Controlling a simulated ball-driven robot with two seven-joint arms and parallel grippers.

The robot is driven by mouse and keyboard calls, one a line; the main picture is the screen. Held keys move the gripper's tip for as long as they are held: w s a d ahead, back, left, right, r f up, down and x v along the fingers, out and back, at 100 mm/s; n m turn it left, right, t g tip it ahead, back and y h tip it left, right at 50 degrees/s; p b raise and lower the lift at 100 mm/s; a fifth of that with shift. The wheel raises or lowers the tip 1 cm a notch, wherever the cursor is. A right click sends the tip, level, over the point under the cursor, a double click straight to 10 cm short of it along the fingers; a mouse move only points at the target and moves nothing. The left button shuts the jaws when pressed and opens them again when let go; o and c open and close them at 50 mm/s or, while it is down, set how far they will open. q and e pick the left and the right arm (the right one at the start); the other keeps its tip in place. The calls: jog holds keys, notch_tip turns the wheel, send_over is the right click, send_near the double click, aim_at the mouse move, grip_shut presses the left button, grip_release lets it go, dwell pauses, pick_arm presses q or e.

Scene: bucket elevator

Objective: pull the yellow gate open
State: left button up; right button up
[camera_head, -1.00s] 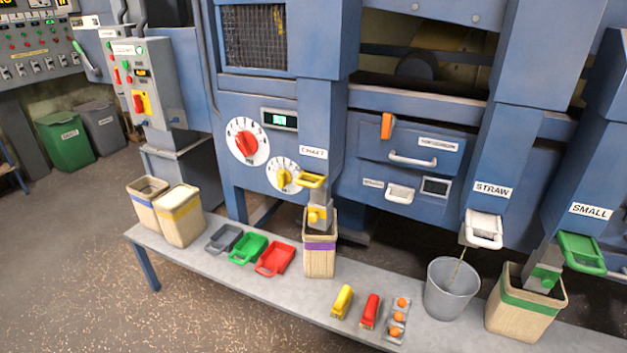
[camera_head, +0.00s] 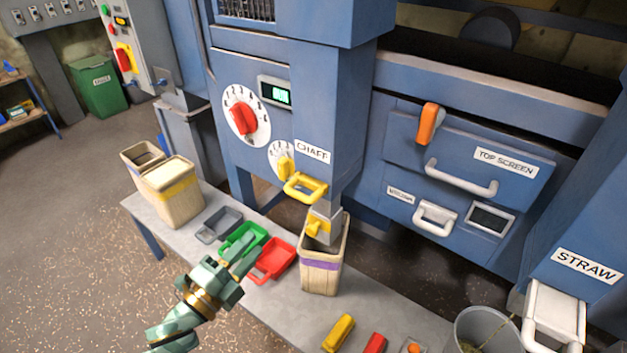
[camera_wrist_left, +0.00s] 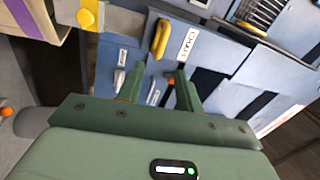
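The yellow gate (camera_head: 306,188) is a yellow loop handle at the chaff spout, below the CHAFF label, and it is pushed in against the blue housing. It also shows in the left wrist view (camera_wrist_left: 160,39), beyond my fingertips. My left gripper (camera_head: 248,245) is over the bench's front side, lower left of the gate and apart from it. In the left wrist view its two fingers (camera_wrist_left: 159,70) stand apart with nothing held between them. My right gripper is not in view.
A sack with a purple band (camera_head: 321,268) stands under the chaff spout, with a yellow clamp (camera_head: 317,228) above it. Grey, green and red scoops (camera_head: 272,262) lie near my left gripper. A white STRAW gate (camera_head: 555,318) is at the far right.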

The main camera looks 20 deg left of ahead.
aim_at(297, 192)
pick_arm(q)
jog(key=shift+m, duration=0.6)
jog(key=b+x, duration=0.1)
jog(key=x, duration=0.4)
jog(key=b+x, duration=0.1)
jog(key=x, duration=0.4)
jog(key=b+x, duration=0.1)
jog(key=x, duration=0.5)
jog(key=shift+s+d+r, duration=0.1)
jog(key=shift+d+r, duration=0.1)
jog(key=shift+d, duration=0.1)
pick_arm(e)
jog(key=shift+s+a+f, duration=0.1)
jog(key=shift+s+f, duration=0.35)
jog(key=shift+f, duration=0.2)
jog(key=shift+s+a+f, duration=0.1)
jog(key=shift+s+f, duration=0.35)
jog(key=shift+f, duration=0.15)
pick_arm(q)
grip_shut()
